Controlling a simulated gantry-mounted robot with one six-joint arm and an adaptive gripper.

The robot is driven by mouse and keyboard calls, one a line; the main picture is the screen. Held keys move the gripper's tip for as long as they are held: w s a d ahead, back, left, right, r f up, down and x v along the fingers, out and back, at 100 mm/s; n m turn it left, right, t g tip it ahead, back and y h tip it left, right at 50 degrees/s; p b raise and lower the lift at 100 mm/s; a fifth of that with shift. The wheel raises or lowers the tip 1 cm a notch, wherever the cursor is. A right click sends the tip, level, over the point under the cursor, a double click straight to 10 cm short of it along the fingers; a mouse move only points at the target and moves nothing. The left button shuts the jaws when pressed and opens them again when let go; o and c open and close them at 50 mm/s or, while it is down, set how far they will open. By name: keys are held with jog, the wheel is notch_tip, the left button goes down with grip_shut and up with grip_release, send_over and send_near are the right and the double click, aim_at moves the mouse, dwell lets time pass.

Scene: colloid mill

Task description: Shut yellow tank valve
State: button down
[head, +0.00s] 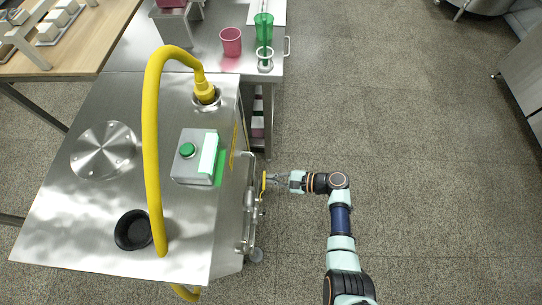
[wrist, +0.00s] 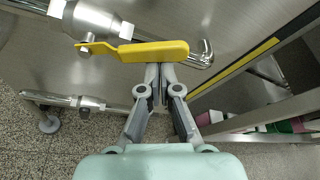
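The yellow valve lever (head: 263,183) is on the steel pipework at the right side of the steel tank cabinet (head: 75,235). In the wrist view the lever (wrist: 150,51) runs left to right, roughly along its pipe, with its pivot bolt at the left end. My gripper (head: 271,178) reaches in from the right in the head view. In the wrist view my gripper (wrist: 160,72) has its fingertips together at the lower edge of the lever, near its middle. Nothing shows between the fingers. Whether the tips touch the lever is unclear.
A second steel pipe (wrist: 85,103) lies below the lever in the wrist view. A yellow hose (head: 151,120) arches over the cabinet, beside a control box with a green button (head: 187,150). A shelf frame (wrist: 260,115) stands at right. Floor right of my arm is clear.

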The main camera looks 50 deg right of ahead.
jog(key=s+a+r+n+t+h, duration=0.1)
jog(key=s+a+r+n+t, duration=0.2)
jog(key=n, duration=0.5)
jog(key=shift+s+a+r+n+t, duration=0.2)
jog(key=shift+a+r+n+t, duration=0.2)
jog(key=shift+a+r, duration=0.45)
jog(key=shift+d+r, duration=0.15)
jog(key=shift+r, duration=0.05)
jog(key=s+d, duration=0.6)
jog(key=s, duration=0.1)
jog(key=shift+d, duration=0.2)
dwell(0.3)
